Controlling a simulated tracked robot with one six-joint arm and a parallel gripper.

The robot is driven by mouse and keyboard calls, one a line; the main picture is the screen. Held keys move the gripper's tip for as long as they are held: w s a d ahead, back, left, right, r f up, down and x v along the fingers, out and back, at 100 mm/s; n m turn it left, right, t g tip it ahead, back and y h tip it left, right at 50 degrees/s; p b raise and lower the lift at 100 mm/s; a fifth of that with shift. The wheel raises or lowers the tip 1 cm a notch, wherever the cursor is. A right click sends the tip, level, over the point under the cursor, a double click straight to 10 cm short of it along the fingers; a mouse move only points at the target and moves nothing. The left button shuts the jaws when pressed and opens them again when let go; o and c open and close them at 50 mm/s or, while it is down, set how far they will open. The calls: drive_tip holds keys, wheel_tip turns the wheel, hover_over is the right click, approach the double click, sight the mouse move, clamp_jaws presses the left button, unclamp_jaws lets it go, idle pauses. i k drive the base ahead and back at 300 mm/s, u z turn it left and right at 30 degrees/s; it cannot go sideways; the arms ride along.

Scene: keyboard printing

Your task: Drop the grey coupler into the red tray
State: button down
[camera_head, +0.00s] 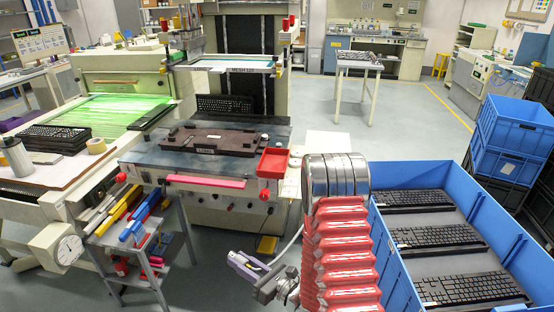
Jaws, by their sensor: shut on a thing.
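The red tray (272,163) is a small open box at the right front corner of the printing machine's bed. It looks empty from here. My gripper (247,265) is low in the middle foreground, left of my red ribbed arm. It is in front of the tray and lower in the picture, well apart from it. Its pale jaws are shut on a small grey piece (254,263), which I take for the grey coupler. The coupler is mostly hidden by the jaws, and its shape is hard to make out.
A blue crate (400,262) with keyboards stands at the right. A tool cart (165,250) with coloured rods and tubes stands at the left. The machine bed (160,150) carries a dark fixture (215,140). A red-pink bar (206,182) runs along its front. A pale hose curves near my gripper.

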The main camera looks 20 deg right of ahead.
sight(274, 162)
drive_tip(key=u, duration=0.05)
drive_tip(key=i, duration=1.15)
drive_tip(key=u, duration=0.05)
